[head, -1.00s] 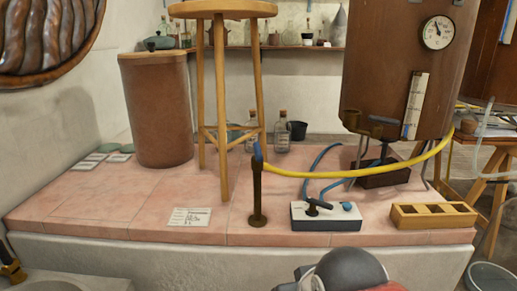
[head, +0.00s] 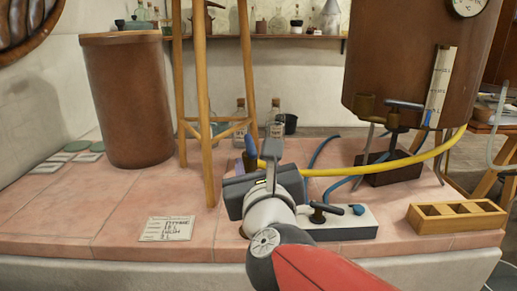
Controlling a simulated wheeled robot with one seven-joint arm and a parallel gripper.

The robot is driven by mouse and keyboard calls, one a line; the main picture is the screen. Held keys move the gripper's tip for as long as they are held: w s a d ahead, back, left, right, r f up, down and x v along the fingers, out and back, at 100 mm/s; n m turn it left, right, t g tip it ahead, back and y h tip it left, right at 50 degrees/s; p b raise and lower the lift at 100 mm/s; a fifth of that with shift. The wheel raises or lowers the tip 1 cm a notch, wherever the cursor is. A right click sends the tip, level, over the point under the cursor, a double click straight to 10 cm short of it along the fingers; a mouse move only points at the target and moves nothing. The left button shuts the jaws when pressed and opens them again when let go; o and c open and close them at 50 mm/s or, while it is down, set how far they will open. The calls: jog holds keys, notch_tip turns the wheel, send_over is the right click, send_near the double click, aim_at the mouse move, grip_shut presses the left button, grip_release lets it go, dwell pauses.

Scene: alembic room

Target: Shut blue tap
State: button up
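A narrow blue handle (head: 251,147) stands upright on top of the brass post, where the yellow hose (head: 365,170) begins. The post itself is mostly hidden behind my gripper (head: 272,158). My gripper is in front of and just right of the blue handle in the picture, its fingers pointing up and away. The fingers overlap in this view, so their opening and any contact with the handle cannot be made out. A white box (head: 345,222) to the right carries a black lever (head: 324,210) and a small blue knob (head: 358,209).
A wooden stool (head: 205,110) stands close behind left, with glass bottles (head: 276,118) beyond. A large brown vessel (head: 415,60) stands right. A wooden compartment tray (head: 456,217) lies at the right edge.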

aim_at(251, 144)
jog(key=w, duration=0.7)
jog(key=shift+a+b, duration=0.3)
jog(key=shift+a, duration=0.05)
jog(key=shift+c, duration=0.5)
grip_shut()
